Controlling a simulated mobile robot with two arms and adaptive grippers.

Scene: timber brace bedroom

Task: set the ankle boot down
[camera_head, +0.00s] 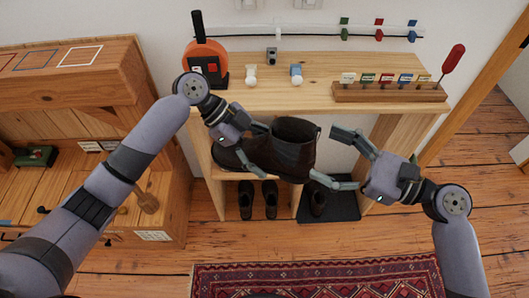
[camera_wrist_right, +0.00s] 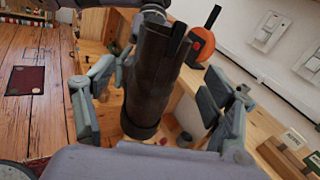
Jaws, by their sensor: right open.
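The dark brown ankle boot (camera_head: 290,148) is in front of the wooden shelf unit, its shaft opening up and its toe toward the left. My left gripper (camera_head: 250,143) is shut on the boot's front part, which it partly hides. My right gripper (camera_head: 326,156) is open at the heel side, one finger behind and one in front. In the right wrist view the boot (camera_wrist_right: 152,85) stands between the two spread fingers, with gaps visible on both sides.
The shelf unit's top (camera_head: 310,95) holds an orange round device (camera_head: 206,62), small knobs and a block with coloured labels (camera_head: 388,93). A red patterned rug (camera_head: 320,280) lies in front.

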